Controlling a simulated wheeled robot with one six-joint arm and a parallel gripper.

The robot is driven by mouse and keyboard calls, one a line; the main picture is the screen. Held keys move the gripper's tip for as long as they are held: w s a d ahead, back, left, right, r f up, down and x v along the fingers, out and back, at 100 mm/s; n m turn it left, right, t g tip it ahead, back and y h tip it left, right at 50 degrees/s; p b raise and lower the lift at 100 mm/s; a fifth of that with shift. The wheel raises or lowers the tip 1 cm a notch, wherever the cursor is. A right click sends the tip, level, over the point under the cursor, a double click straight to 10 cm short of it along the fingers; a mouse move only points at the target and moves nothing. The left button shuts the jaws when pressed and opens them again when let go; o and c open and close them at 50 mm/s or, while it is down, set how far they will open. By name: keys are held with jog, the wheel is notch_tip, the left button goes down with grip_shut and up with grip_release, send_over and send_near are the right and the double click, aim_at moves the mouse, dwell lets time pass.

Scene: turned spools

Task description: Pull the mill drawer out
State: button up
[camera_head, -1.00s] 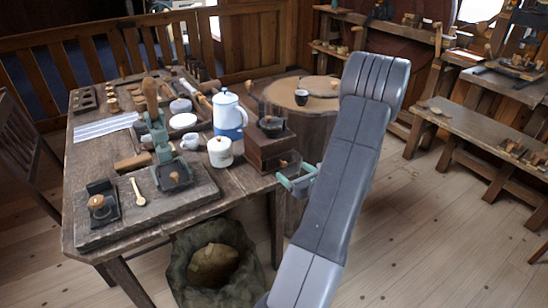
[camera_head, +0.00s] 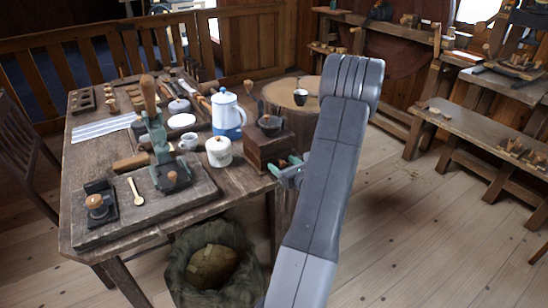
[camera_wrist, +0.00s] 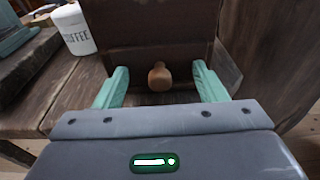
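The mill (camera_head: 262,150) is a dark wooden box with a metal bowl on top, at the table's right edge in the head view. In the wrist view its wooden front (camera_wrist: 150,55) faces me, with a round wooden drawer knob (camera_wrist: 160,77) low in the middle. My gripper (camera_wrist: 160,84) is open, its two green fingers on either side of the knob with gaps to both. In the head view my gripper (camera_head: 291,170) is beside the mill's right side, partly hidden by my arm.
A white coffee canister (camera_wrist: 76,28) stands left of the mill, with a blue and white pot (camera_head: 228,112) behind it. The wooden table (camera_head: 205,215) holds several tools. A sack (camera_head: 213,268) stands below the table's front edge.

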jog(key=shift+w, duration=0.1)
grip_shut()
jog(key=shift+s+d, duration=0.25)
jog(key=shift+s, duration=0.15)
jog(key=f+b+v, duration=0.1)
jog(key=v, duration=0.8)
jog(key=shift+s+d+b, duration=0.25)
jog(key=shift+s+b, duration=0.05)
jog(key=shift+b, duration=0.1)
dwell(0.5)
jog(key=r+p, duration=0.1)
jog(key=s+d+r+p, duration=0.1)
jog(key=r, duration=0.1)
jog(key=s+r+p, duration=0.1)
jog(key=shift+s+d+r, duration=0.2)
jog(key=shift+d+r, duration=0.15)
jog(key=shift+r, duration=0.05)
dwell(0.3)
